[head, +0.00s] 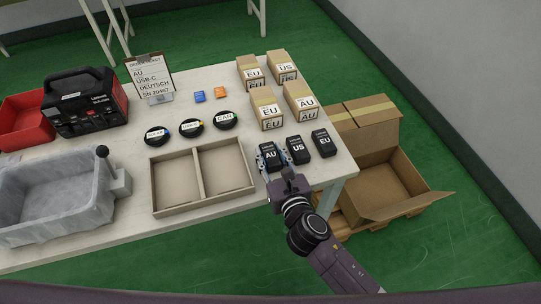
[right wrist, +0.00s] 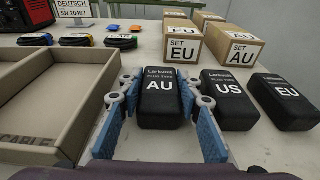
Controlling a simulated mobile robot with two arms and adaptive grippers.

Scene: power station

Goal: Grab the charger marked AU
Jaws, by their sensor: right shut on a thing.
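The black charger marked AU (head: 270,153) stands on the table, leftmost in a row of three. My right gripper (head: 272,160) reaches it from the table's front edge. In the right wrist view the AU charger (right wrist: 161,97) is between the blue fingers of my right gripper (right wrist: 163,101), which is shut on it. Its label faces up and its lower sides are partly hidden. The charger marked US (right wrist: 228,100) is close to the right finger. The charger marked EU (right wrist: 284,100) is farther right. My left gripper is not in view.
A two-compartment cardboard tray (head: 197,182) is left of the chargers. Behind them stand labelled boxes (head: 267,108) and coiled cables (head: 191,128). A sign (head: 150,78) reads AU, USB-C, DEUTSCH. A grey bin (head: 55,197) is at the left. Open cartons (head: 385,190) are beside the table.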

